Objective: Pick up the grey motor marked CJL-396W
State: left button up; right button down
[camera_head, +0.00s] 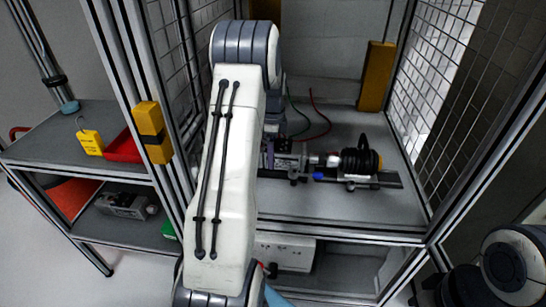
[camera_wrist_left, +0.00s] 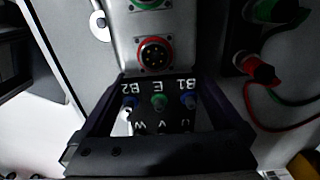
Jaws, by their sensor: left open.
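A grey motor-like unit (camera_head: 125,205) lies on the lower shelf of the left rack; its marking is too small to read. Another grey unit (camera_head: 288,160) sits on the bench in the frame, partly hidden behind my left arm, so I cannot tell which is CJL-396W. In the left wrist view the gripper (camera_wrist_left: 158,88) is open. Between its fingers shows a black terminal block (camera_wrist_left: 158,88) lettered B2, E, B1 and W, V, U. Beyond it is a grey body with a red-ringed round connector (camera_wrist_left: 154,54). My right gripper is not in view.
A black coil on a shaft (camera_head: 360,162) sits on a rail on the bench. Red and green cables (camera_head: 318,115) run behind. Mesh walls and metal posts (camera_head: 150,130) enclose the bench. A yellow tag (camera_head: 91,142) and a red tray (camera_head: 124,147) are on the left rack's upper shelf.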

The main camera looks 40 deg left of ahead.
pick_arm(q)
jog(key=shift+f, duration=0.5)
jog(key=c, duration=1.5)
jog(key=shift+w+r, duration=0.1)
jog(key=shift+r, duration=0.05)
grip_shut()
